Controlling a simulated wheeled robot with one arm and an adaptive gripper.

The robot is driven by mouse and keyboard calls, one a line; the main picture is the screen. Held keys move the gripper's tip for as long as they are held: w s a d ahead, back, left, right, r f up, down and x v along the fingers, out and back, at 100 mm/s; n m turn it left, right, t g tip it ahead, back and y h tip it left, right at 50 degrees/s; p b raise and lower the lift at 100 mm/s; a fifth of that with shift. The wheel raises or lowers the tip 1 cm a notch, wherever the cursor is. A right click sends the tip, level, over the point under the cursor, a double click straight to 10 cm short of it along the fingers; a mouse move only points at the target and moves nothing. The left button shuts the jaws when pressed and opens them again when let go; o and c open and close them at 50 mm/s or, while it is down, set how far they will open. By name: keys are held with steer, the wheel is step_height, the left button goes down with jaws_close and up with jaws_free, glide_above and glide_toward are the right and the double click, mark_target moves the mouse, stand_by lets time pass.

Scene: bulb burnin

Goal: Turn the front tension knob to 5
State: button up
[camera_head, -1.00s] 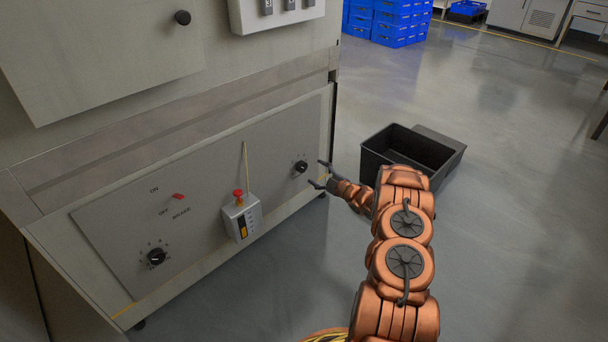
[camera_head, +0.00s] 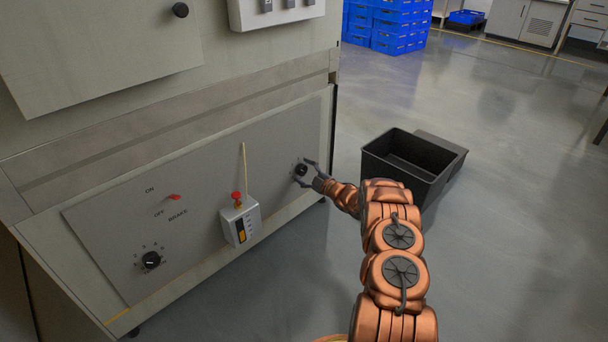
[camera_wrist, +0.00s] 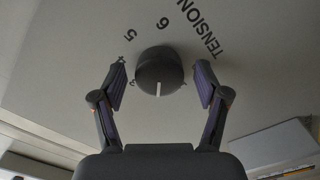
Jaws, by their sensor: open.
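A round dark knob (camera_head: 301,170) sits at the right end of the grey panel on the machine's front. My gripper (camera_wrist: 162,84) is open, with one finger on each side of the knob and a visible gap on both sides. In the head view my gripper (camera_head: 309,173) is at the knob.
A second numbered knob (camera_head: 151,260) is at the panel's lower left, below a red brake switch (camera_head: 173,197). A box with a red button (camera_head: 239,222) projects between the knobs. A black bin (camera_head: 405,160) stands on the floor to the right. Blue crates (camera_head: 385,25) are farther back.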

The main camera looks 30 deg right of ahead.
steer(key=shift+c, duration=0.4)
steer(key=c, duration=1.1)
